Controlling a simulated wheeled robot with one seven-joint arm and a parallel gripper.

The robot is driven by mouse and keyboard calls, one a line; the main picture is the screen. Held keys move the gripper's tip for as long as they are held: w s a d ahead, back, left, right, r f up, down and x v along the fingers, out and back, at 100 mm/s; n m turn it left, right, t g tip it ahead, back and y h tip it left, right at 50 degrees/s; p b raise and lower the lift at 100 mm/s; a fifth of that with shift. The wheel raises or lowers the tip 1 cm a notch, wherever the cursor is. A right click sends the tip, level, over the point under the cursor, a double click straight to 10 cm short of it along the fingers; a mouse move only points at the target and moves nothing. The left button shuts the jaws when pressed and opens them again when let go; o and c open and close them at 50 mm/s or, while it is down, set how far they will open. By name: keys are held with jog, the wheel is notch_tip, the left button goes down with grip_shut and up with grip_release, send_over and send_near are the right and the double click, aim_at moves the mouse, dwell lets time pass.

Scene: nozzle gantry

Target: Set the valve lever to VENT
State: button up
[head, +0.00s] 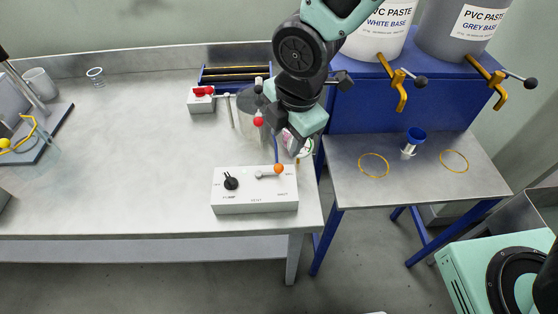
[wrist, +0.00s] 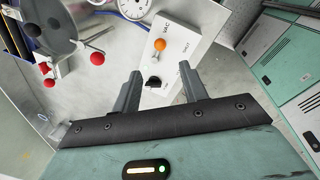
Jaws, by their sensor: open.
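The valve lever (head: 268,174) is a short light arm with an orange ball knob on a white control box (head: 256,203). In the wrist view the orange knob (wrist: 160,44) lies beyond the fingertips, near VAC. My gripper (wrist: 159,76) is open and empty. In the head view my gripper (head: 290,145) hangs behind the box's right part, with its fingers partly hidden. It appears apart from the lever.
A black pump knob (head: 231,181) sits on the box's left, and shows between my fingers in the wrist view (wrist: 153,82). Behind are red-knobbed fittings (head: 203,91), a clear vessel and a round gauge (wrist: 135,8). The bench's front left (head: 120,190) is clear.

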aim_at(279, 166)
jog(key=f, duration=0.3)
jog(key=w+f, duration=0.1)
jog(key=f, duration=0.3)
jog(key=a+f+p, duration=0.1)
jog(key=f, duration=0.3)
jog(key=shift+w, duration=0.4)
grip_shut()
